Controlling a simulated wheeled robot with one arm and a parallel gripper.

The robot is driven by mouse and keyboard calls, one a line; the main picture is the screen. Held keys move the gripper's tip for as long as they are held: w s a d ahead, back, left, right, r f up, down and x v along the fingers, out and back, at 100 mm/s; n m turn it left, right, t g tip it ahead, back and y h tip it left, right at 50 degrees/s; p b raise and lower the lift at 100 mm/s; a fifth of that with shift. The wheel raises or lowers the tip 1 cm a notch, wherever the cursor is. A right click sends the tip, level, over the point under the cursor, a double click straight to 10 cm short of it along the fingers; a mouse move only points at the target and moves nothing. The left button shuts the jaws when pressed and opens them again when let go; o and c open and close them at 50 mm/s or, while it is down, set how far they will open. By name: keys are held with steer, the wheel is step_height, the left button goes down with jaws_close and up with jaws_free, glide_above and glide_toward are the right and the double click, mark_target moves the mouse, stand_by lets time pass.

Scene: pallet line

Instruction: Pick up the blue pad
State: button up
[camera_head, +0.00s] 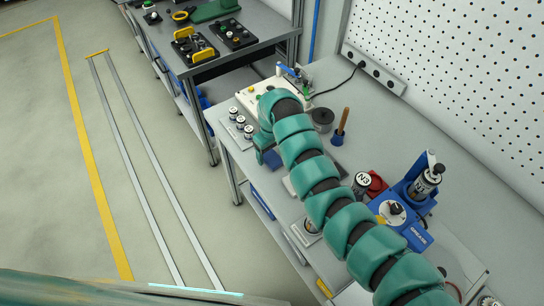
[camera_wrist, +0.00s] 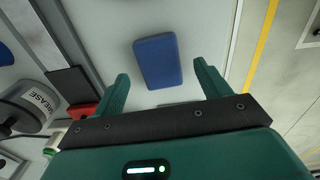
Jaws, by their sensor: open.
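The blue pad (camera_wrist: 158,61) is a flat, rounded rectangle on the grey bench top, slightly tilted in the wrist view. My gripper (camera_wrist: 163,72) is open and empty above it, with one green finger on each side of the pad in that picture. The pad appears apart from both fingers. In the head view the pad (camera_head: 274,159) shows in part beside my gripper (camera_head: 266,157), near the bench's front edge. My arm hides part of the bench there.
A can marked GREASE (camera_wrist: 28,107), a dark block (camera_wrist: 69,86) and a red piece (camera_wrist: 84,110) are left in the wrist view. Small labelled weights (camera_head: 240,124), a wooden-handled tool (camera_head: 341,128) and a blue device (camera_head: 410,205) stand on the bench. The floor lies left.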

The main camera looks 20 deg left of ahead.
steer(key=shift+f, duration=1.1)
steer(key=c, duration=1)
steer(key=shift+c, duration=0.2)
steer(key=shift+r, duration=0.1)
steer(key=shift+r+b, duration=0.65)
steer(key=shift+r, duration=0.05)
steer(key=s+a+r+b, duration=0.4)
steer(key=s+a+r, duration=0.4)
steer(key=s+r, duration=0.3)
steer(key=shift+a+r, duration=0.25)
steer(key=shift+a, duration=0.05)
